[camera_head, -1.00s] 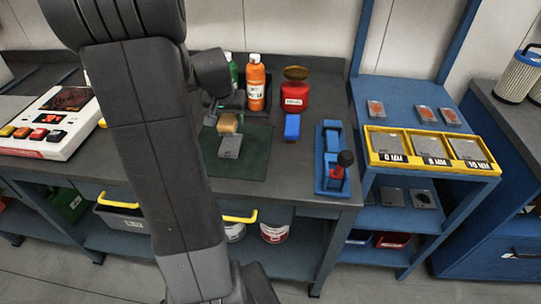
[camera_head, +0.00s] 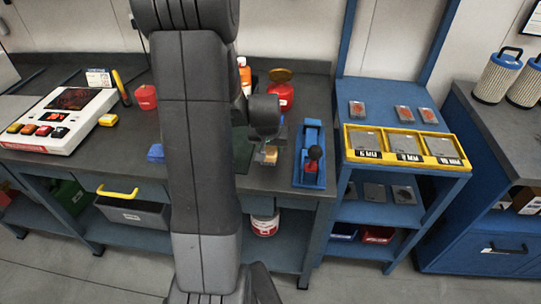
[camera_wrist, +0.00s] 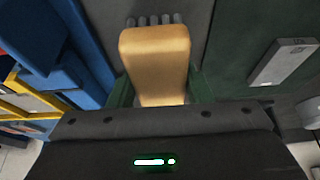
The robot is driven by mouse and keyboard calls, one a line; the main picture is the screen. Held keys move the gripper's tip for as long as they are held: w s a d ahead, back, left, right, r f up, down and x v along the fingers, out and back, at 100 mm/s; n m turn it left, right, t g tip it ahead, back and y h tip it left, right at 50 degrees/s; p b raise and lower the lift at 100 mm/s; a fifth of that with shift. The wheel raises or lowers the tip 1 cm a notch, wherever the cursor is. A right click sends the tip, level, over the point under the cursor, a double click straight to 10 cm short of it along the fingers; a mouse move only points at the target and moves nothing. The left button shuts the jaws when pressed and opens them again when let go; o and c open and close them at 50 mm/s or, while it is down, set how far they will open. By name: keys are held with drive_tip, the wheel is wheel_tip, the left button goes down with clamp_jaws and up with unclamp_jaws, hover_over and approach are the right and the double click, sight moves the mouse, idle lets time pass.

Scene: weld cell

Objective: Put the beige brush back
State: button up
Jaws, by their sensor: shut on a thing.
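The beige brush (camera_head: 268,157) is in my gripper, to the right of the green mat (camera_head: 243,150) and left of the blue lever fixture (camera_head: 308,170). In the wrist view, the brush (camera_wrist: 155,55) is a beige block with a row of grey tufts at its far end. My gripper (camera_wrist: 160,92) is shut on it, with a green finger on each side. In the head view, my gripper (camera_head: 267,145) is partly hidden by my own arm. I cannot tell whether the brush touches the bench.
A red can (camera_head: 280,97) and an orange bottle (camera_head: 245,76) stand behind. A grey block (camera_wrist: 284,62) lies on the mat. Right of the bench is a blue shelf with a yellow tray (camera_head: 384,158).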

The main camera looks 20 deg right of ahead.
drive_tip(key=shift+f, duration=2)
drive_tip(key=shift+f, duration=0.2)
drive_tip(key=o, duration=1)
drive_tip(key=shift+c, duration=0.2)
drive_tip(key=shift+r, duration=0.1)
drive_tip(key=shift+r, duration=0.35)
drive_tip(key=v, duration=1.1)
drive_tip(key=shift+s+a+r, duration=0.15)
drive_tip(key=shift+r, duration=0.1)
